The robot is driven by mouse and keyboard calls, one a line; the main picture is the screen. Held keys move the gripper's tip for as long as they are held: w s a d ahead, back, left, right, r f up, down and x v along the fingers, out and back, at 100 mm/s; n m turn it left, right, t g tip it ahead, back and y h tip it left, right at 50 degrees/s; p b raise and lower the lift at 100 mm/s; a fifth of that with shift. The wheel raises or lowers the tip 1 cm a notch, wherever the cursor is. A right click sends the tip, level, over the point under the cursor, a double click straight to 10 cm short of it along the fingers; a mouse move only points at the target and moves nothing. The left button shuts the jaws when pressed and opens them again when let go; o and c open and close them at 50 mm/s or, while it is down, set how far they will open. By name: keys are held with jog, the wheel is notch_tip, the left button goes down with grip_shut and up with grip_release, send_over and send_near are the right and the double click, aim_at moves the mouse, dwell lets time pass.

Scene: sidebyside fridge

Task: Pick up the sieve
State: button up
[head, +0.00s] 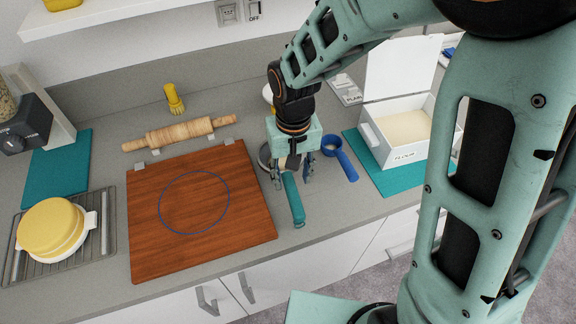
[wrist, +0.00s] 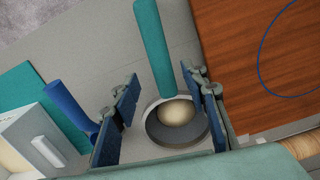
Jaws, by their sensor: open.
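The sieve has a teal handle (head: 294,203) that points toward the counter's front edge in the head view. Its round grey head is mostly hidden behind my gripper there. In the wrist view the sieve (wrist: 153,52) shows its handle at the top and its grey rim, with a pale rounded middle, lower down between the fingers. My gripper (head: 292,178) points down over the sieve and is open. In the wrist view one finger of my gripper (wrist: 165,98) is on each side of the sieve, and I see no clear contact.
A blue scoop (head: 340,158) lies just right of my gripper. The white flour box (head: 404,157), lid up, stands beyond it on a teal mat. A wooden board (head: 160,250) is close on the left, with a rolling pin (head: 179,133) behind it.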

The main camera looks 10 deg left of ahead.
aim_at(291, 186)
jog(key=shift+s+f, duration=0.15)
jog(key=shift+f, duration=1)
jog(key=shift+s+f, duration=0.15)
jog(key=shift+f, duration=0.95)
jog(key=shift+c, duration=0.7)
grip_shut()
